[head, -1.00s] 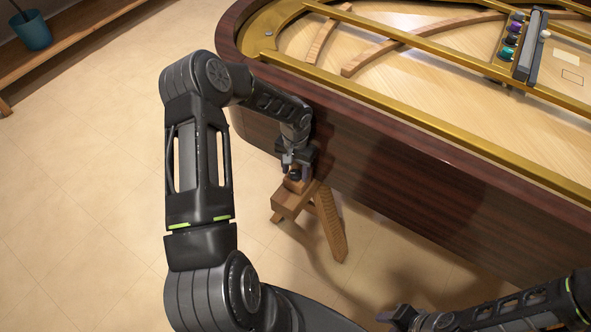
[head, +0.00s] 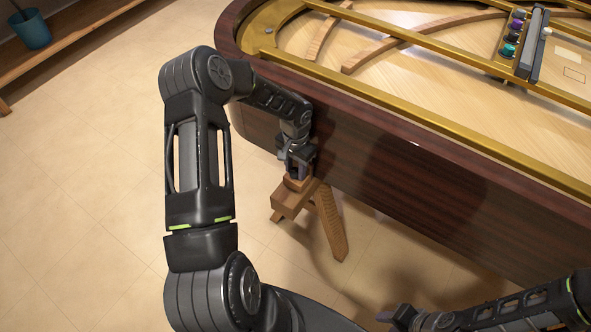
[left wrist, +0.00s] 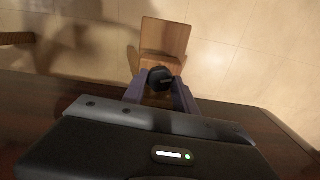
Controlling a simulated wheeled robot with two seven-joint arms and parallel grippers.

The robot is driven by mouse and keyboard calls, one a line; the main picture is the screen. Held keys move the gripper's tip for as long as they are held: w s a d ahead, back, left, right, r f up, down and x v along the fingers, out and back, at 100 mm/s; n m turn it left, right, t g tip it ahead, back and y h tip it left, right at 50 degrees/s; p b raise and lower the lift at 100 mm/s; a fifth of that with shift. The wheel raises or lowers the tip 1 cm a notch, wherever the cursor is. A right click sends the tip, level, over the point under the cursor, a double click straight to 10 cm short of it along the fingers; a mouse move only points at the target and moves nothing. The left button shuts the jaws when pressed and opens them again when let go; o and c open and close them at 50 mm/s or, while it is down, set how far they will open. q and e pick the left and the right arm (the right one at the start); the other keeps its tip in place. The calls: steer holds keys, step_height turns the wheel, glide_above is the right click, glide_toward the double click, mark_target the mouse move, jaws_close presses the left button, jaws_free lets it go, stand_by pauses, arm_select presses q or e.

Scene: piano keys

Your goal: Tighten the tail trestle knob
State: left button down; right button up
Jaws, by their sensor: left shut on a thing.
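A wooden trestle (head: 293,199) stands on the floor against the piano's dark side, under its tail end. It also shows in the left wrist view (left wrist: 165,37). A black knob (left wrist: 160,77) sits at the top of the trestle, between my fingers in the left wrist view. My left gripper (head: 297,172) points down over the trestle and is shut on the knob. In the head view the gripper mostly hides the knob. My right gripper (head: 400,317) is low at the bottom right, far from the trestle; its fingers are too unclear to read.
The grand piano (head: 400,160) fills the right side, its dark wooden wall close beside my left gripper. Coloured knobs (head: 512,35) and a grey bar lie on top. A wooden shelf (head: 75,40) with a blue pot (head: 32,30) is at the upper left. The floor left is clear.

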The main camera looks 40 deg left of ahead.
mark_target(296, 172)
arm_select(q)
steer(key=shift+f+m+b, duration=0.1)
steer(key=shift+m+b, duration=0.3)
steer(key=shift+m, duration=1)
steer(key=c, duration=1)
jaws_free()
steer(key=shift+o, duration=0.2)
step_height(296, 172, up, 8)
steer(key=shift+b, duration=0.45)
